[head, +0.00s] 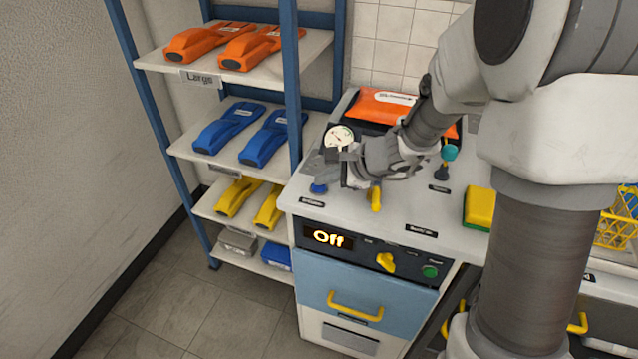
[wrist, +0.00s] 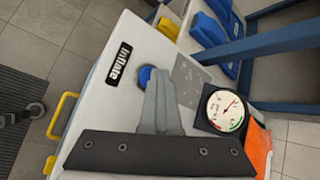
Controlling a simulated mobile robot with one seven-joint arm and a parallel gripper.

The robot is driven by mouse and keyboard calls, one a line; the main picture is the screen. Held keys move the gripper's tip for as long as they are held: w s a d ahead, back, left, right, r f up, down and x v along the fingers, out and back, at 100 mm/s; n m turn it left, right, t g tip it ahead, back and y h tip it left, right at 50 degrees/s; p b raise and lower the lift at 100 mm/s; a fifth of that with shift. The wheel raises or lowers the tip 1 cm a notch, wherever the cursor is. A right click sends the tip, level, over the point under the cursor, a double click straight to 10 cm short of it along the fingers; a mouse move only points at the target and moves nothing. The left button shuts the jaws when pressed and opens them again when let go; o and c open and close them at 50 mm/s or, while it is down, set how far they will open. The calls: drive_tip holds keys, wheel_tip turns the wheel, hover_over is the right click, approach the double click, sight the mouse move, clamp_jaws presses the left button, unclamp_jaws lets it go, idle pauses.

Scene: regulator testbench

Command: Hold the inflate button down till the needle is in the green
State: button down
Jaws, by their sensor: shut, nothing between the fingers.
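The blue inflate button (wrist: 146,76) sits on the white bench top beside a black label reading "Inflate" (wrist: 118,63). My gripper (wrist: 159,72) is shut and empty. Its fingertips overlap the button's right edge in the wrist view; I cannot tell whether they touch it. The round white gauge (wrist: 222,110) lies to the right of the fingers. Its needle seems to point up and right, and a green mark shows near the lower right rim. The gauge in the head view (head: 338,136) is partly behind my gripper.
An orange item (head: 380,104) lies at the back of the bench. A yellow lever (head: 375,198) and a yellow-green sponge (head: 479,208) are to the right. The front panel display (head: 328,237) reads "Off". A shelf rack (head: 292,100) with blue posts stands close on the left.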

sight(324, 188)
drive_tip(key=shift+r+p, duration=0.45)
drive_tip(key=shift+r, duration=0.35)
drive_tip(key=shift+r+p, duration=1.95)
drive_tip(key=shift+r, duration=0.6)
